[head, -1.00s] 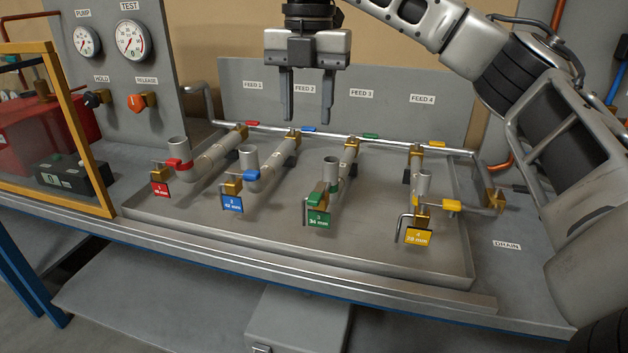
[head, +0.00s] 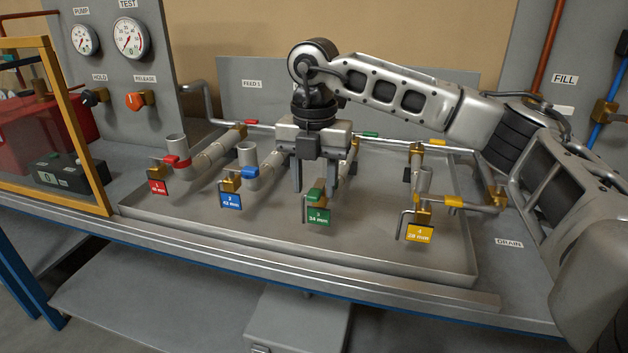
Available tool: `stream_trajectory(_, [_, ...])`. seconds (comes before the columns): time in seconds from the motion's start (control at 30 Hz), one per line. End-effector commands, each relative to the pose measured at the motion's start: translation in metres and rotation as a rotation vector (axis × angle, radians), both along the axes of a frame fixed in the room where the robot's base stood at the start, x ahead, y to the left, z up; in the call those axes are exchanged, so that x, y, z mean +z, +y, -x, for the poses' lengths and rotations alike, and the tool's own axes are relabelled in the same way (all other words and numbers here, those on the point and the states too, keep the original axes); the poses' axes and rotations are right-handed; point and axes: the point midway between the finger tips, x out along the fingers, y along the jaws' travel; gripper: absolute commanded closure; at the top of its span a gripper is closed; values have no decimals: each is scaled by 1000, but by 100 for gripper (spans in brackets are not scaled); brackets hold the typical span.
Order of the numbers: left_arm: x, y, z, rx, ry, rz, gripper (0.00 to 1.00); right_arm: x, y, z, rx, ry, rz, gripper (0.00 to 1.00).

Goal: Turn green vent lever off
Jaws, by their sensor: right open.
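The green vent lever (head: 315,196) is at the front end of the third pipe line, just above the green tag marked 3 (head: 319,216). My right gripper (head: 314,186) is open and points down, its two fingers apart. In the picture its fingertips are just above and behind the green lever, one to each side. I cannot tell whether they touch it. The gripper body hides much of the third pipe and its upright open end. A second green lever (head: 370,134) is on the rear rail behind it. My left gripper is not in view.
The blue vent lever (head: 249,172) and its pipe are close to the left of my gripper. The yellow vent lever (head: 454,201) is to the right, the red one (head: 177,161) further left. The tray floor (head: 270,225) in front is bare.

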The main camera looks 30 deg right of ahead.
Motion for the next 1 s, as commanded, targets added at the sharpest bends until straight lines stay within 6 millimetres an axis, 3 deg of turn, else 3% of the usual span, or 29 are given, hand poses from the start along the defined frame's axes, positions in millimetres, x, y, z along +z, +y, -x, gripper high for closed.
stream_trajectory(0.37, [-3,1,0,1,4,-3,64,-6,0,0,0,0,0,58])
stream_trajectory(0.5, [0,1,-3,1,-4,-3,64,-6,0,0,0,0,0,97])
stream_trajectory(0.53, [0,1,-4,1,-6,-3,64,-6,0,0,0,0,0,100])
stream_trajectory(1.0, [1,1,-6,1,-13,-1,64,-6,-3,4,88,2,-1,100])
